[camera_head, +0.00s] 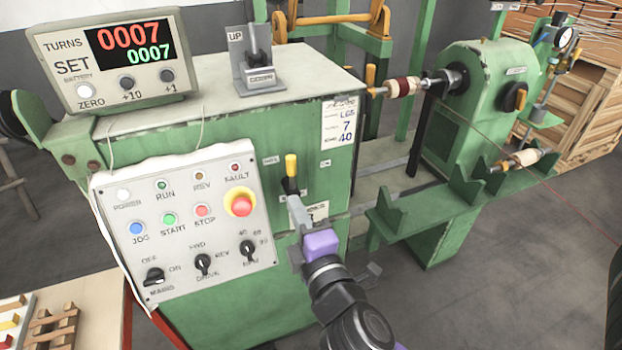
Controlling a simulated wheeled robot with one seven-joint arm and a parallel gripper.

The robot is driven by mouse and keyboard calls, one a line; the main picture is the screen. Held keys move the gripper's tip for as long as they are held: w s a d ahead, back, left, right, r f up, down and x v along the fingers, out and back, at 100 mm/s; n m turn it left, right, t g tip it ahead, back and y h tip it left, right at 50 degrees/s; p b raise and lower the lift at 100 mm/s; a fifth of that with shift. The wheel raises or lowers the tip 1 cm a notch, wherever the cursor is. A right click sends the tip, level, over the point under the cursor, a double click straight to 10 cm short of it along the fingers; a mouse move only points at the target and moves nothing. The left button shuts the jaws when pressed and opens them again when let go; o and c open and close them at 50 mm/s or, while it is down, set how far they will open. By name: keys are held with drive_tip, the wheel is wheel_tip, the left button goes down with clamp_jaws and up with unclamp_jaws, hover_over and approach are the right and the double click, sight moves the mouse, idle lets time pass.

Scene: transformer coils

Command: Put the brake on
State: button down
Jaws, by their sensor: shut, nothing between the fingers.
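A small lever with a yellow handle (291,165) stands on the green front face of the winding machine, pointing about straight up. One small label (270,160) is to its left and another, seemingly "ON" (325,165), to its right; the left one is too small to read surely. My gripper (292,203) is shut and empty, just below the yellow handle.
The white control panel (180,225) with a red stop button (240,204) is close on the left. A counter display (118,55) and a lever marked "UP" (254,60) sit on top. The spindle with a coil (404,87) is at right. Open floor lies at lower right.

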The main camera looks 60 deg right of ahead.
sight(290, 173)
drive_tip(key=shift+s+d+f, duration=0.1)
drive_tip(key=shift+d+f, duration=0.1)
drive_tip(key=shift+d, duration=0.05)
drive_tip(key=p+x, duration=0.3)
drive_tip(key=x, duration=0.7)
